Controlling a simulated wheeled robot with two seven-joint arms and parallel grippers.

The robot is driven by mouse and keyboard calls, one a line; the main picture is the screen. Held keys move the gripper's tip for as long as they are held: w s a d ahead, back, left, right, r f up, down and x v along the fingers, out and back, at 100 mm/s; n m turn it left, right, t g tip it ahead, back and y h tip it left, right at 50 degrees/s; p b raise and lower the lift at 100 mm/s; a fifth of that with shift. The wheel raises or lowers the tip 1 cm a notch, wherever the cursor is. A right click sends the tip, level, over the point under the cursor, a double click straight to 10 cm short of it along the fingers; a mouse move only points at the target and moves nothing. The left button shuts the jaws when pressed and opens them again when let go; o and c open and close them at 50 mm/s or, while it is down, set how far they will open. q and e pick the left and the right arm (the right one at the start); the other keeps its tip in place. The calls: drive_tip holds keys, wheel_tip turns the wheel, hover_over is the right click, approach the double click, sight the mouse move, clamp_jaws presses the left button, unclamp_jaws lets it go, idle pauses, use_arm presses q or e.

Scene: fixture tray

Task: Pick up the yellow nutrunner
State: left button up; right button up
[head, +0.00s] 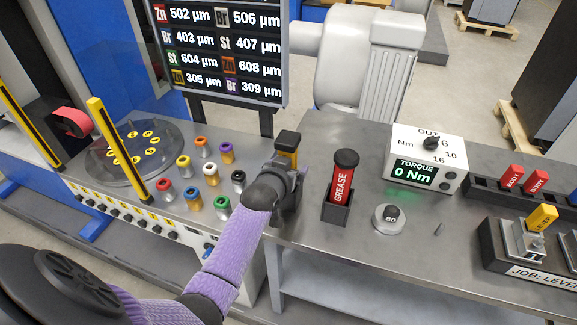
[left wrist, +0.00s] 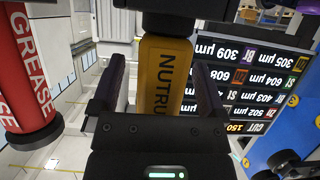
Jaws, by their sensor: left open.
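The yellow nutrunner (head: 288,141) stands upright on the grey bench in the head view, with a black cap on top; my gripper hides its lower part. In the left wrist view its yellow body (left wrist: 166,72), with the letters NUTRU, is between my fingers. My left gripper (head: 291,172) is at the nutrunner, with its jaws open around the yellow body. In the left wrist view the gripper (left wrist: 162,88) has one dark finger on each side, with gaps visible. My right gripper is not in view.
A red grease tube (head: 341,183) stands in a black holder close to the right. Several coloured capped pots (head: 193,196) stand to the left near a round clear-covered disc (head: 136,151). A torque display box (head: 424,160) and a round button (head: 389,217) are further right. A screen (head: 225,50) stands behind.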

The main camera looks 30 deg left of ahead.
sight(288, 136)
use_arm(q)
clamp_jaws()
wheel_tip(288, 136, up, 10)
drive_tip(key=p, duration=0.3)
drive_tip(key=shift+f, duration=0.25)
drive_tip(key=shift+r, duration=0.35)
